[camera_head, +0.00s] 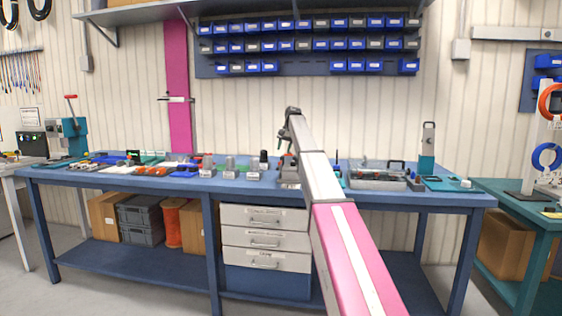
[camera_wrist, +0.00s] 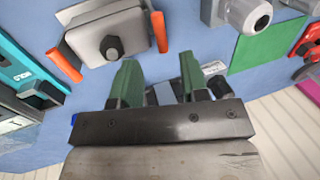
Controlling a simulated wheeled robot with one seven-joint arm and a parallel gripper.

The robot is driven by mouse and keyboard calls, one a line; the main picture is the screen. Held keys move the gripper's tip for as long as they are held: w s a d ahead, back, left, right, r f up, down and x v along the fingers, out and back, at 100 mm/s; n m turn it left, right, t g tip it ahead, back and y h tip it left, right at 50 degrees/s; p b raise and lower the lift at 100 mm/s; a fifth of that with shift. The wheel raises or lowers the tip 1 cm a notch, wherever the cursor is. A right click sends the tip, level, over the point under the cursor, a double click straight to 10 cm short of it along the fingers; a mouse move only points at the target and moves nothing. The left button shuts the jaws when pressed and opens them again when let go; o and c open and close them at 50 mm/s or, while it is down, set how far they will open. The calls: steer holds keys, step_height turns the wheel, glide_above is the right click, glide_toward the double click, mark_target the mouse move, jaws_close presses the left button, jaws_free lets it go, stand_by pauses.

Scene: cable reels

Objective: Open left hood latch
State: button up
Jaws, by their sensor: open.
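A grey connector hood (camera_wrist: 106,32) with a dark central knob lies on the blue bench top in the wrist view. One orange latch lever (camera_wrist: 64,64) is at its picture-left side and another orange latch lever (camera_wrist: 159,32) at its picture-right side. My gripper (camera_wrist: 158,68) is open, its two green-tipped fingers apart with nothing seen held between them. The fingers point toward the hood's picture-right side, below the right-hand lever in the picture, with a visible gap to it. In the head view my arm reaches over the bench and hides most of the hood.
A grey cylindrical fitting (camera_wrist: 247,14) and a green mat (camera_wrist: 258,42) are at upper right in the wrist view. Teal equipment (camera_wrist: 20,68) is at left. In the head view, a grey tray (camera_head: 378,182) stands right of my arm on the blue workbench (camera_head: 130,183).

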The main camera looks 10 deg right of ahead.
mark_target(280, 162)
steer(key=x, duration=0.6)
steer(key=shift+f, duration=0.3)
steer(key=shift+a, duration=0.1)
jaws_close()
